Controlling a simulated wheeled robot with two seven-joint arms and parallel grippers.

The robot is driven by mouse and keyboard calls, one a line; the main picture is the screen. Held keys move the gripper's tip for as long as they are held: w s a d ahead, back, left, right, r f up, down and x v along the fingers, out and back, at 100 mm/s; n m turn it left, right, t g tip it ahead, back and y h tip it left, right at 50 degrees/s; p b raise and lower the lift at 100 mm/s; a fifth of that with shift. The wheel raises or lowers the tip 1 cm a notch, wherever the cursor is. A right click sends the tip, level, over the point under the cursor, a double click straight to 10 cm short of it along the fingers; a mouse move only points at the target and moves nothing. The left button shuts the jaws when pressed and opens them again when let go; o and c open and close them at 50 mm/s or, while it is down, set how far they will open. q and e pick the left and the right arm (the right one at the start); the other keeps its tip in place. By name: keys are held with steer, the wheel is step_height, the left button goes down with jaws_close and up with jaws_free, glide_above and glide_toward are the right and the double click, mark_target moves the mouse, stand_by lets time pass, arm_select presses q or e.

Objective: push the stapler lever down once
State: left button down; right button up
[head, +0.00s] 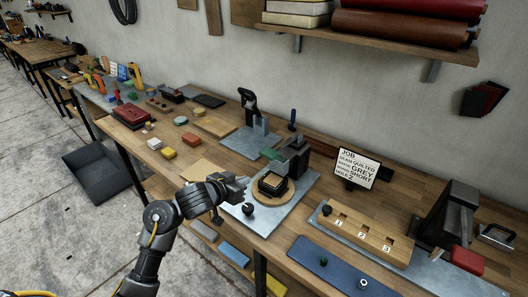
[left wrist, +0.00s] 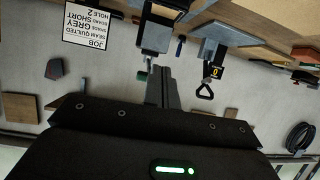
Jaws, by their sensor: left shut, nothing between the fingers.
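A bench press (head: 295,158) with a black upright and a green piece (head: 271,154) stands on a metal plate. In front of its upright is a black square block (head: 273,184) on a round wooden disc. Behind it, a smaller device has a tall black looped lever (head: 248,100), raised; that lever also shows in the left wrist view (left wrist: 205,92), beside a yellow counter reading 0 (left wrist: 216,71). I cannot tell for sure which device is the stapler. My left gripper (head: 241,187) is shut and empty, left of the square block. Its fingers show in the left wrist view (left wrist: 161,88).
A black knob (head: 247,209) stands at the plate's front. A job card (head: 357,168) and a numbered wooden block (head: 368,232) are to the right, with a blue mat (head: 335,268) in front. Coloured blocks lie to the left. A shelf (head: 370,38) overhangs the bench's back.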

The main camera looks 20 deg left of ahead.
arm_select(q)
step_height(320, 180, up, 11)
steer(key=w+m+t+h, duration=0.1)
steer(key=w, duration=0.1)
steer(key=shift+r+h, duration=0.15)
steer(key=shift+h, duration=0.15)
steer(key=shift+d, duration=0.1)
steer(key=w+d+f, duration=0.3)
steer(key=w+f, duration=0.3)
steer(key=w, duration=0.3)
steer(key=shift+d+f, duration=0.25)
steer(key=shift+f, duration=0.05)
